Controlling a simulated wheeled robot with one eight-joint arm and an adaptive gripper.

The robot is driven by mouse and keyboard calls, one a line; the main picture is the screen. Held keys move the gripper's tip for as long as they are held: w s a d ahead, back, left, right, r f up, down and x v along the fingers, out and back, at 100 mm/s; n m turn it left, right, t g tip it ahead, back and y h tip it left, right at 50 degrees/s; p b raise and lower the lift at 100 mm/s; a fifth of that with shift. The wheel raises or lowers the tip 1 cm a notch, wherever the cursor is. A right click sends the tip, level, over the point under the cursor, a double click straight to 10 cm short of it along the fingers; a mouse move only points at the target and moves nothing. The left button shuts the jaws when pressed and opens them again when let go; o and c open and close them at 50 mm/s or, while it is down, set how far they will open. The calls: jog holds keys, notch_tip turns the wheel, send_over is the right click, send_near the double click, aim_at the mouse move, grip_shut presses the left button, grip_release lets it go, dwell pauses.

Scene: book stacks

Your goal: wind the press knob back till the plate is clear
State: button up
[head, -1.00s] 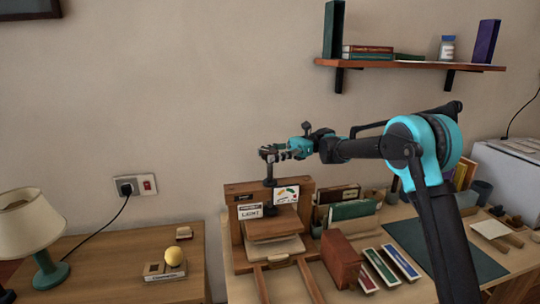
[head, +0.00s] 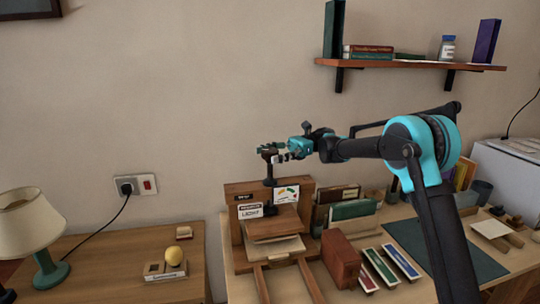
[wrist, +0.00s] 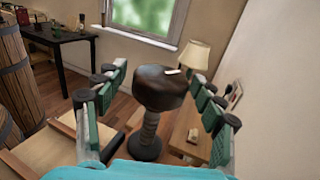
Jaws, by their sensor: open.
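The press (head: 232,237) is a wooden frame with an upright back board, at the left end of the right-hand desk. Its dark round knob (wrist: 148,86) tops a ridged screw (wrist: 150,130) in the wrist view. The knob stands between the spread fingers of my gripper (wrist: 158,80), with gaps visible on both sides. In the head view my gripper (head: 272,151) is at the top of the screw, open. The brown press plate (head: 285,222) sits over a pale stack (head: 274,250); the exact gap between them is hard to tell.
Label cards (head: 286,194) stand at the press's back board. A red-brown box (head: 341,259) and several coloured slim boxes lie to its right. A shelf (head: 400,63) hangs above.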

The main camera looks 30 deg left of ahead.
aim_at(270, 150)
notch_tip(270, 150, up, 10)
dwell(0.5)
jog(key=shift+c, duration=0.5)
